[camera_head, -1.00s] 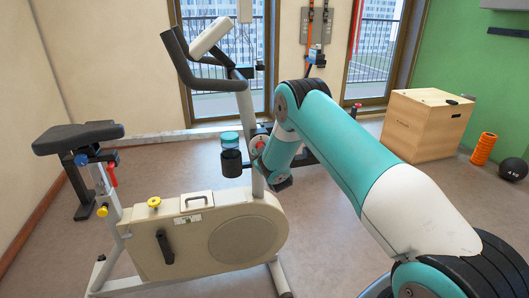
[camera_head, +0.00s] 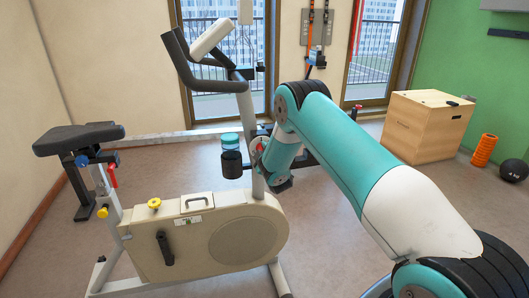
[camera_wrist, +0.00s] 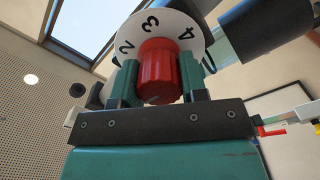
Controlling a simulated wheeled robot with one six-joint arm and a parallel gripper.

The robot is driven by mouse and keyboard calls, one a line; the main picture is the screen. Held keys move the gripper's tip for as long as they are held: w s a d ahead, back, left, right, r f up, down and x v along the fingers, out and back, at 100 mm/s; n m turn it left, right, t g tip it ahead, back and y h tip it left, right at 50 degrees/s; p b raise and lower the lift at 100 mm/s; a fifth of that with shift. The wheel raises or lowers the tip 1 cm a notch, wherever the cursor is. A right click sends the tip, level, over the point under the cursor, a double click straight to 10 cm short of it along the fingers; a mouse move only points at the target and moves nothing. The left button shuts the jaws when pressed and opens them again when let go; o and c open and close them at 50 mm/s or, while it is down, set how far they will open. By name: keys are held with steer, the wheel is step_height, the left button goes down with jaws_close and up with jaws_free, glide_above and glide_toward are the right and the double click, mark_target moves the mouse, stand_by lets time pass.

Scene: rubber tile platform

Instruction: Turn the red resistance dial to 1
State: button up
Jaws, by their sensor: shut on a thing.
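The red resistance dial (camera_wrist: 158,72) shows in the wrist view, in front of a white number plate (camera_wrist: 150,24) marked 2, 3 and 4. The 3 is at the top of the visible part, the 2 to its left and the 4 to its right. My gripper (camera_wrist: 158,84) is shut on the dial, with one teal finger on each side. In the head view the dial is on the bike's upright post, mostly hidden by my arm. The exercise bike (camera_head: 200,245) stands left of my arm. I cannot see a 1 or a pointer mark.
A black cup holder (camera_head: 231,164) with a teal-lidded bottle (camera_head: 230,140) sits beside the post. The bike's saddle (camera_head: 78,138) is at left. A wooden box (camera_head: 425,128), an orange roller (camera_head: 484,150) and a kettlebell (camera_head: 513,169) stand at the right. Floor between is clear.

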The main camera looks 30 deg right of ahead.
steer(key=shift+s+d+f, duration=0.1)
steer(key=o, duration=0.9)
steer(key=shift+s+a+b, duration=0.25)
steer(key=shift+s+b, duration=0.15)
steer(key=b+v, duration=1.6)
steer(key=b, duration=0.2)
steer(key=shift+s, duration=0.25)
